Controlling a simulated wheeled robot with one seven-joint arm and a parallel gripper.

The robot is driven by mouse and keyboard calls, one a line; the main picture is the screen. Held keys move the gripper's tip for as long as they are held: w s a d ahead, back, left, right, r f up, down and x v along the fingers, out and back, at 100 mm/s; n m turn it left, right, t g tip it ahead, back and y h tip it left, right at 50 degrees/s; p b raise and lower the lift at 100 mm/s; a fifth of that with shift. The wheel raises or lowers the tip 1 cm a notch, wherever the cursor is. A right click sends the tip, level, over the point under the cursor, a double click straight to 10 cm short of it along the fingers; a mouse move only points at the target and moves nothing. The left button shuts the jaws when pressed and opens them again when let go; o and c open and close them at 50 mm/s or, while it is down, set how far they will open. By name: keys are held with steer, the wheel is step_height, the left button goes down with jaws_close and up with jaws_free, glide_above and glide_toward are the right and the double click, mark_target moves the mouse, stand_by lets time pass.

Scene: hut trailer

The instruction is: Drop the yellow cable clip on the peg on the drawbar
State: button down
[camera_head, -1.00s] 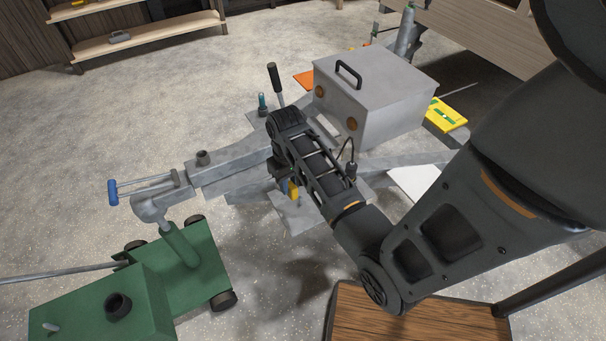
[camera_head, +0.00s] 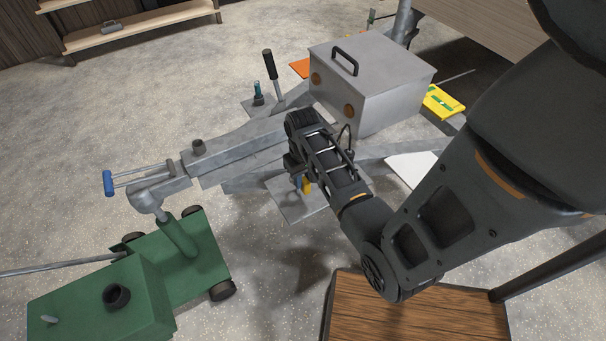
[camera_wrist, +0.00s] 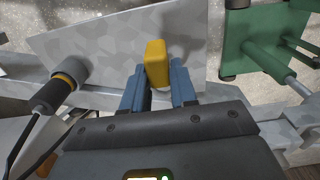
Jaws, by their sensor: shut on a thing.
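The yellow cable clip (camera_wrist: 156,63) is a small upright block between the blue fingers of my gripper (camera_wrist: 159,82) in the wrist view. My gripper is shut on it. In the head view the clip (camera_head: 306,186) shows as a small yellow spot under my arm, over a flat grey plate (camera_head: 285,207) beside the drawbar. The gap between clip and plate cannot be judged. The grey drawbar (camera_head: 235,152) runs from the metal box to the coupling at left. A short dark stub (camera_head: 198,146) stands on it; I cannot tell whether this is the peg. My arm hides part of the drawbar.
A grey metal box (camera_head: 370,85) with a black handle stands behind my gripper. A black-handled lever (camera_head: 270,72) rises left of it. A green jack (camera_head: 150,270) stands at front left. In the wrist view a black cylinder with a yellow ring (camera_wrist: 60,88) is left of the fingers.

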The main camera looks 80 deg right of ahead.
steer(key=shift+f+b, duration=2.05)
steer(key=shift+b, duration=0.15)
steer(key=shift+f+b, duration=0.5)
steer(key=shift+f, duration=0.55)
steer(key=c, duration=0.8)
jaws_free()
step_height(320, 180, up, 8)
steer(key=shift+f, duration=0.15)
steer(key=shift+a, duration=0.1)
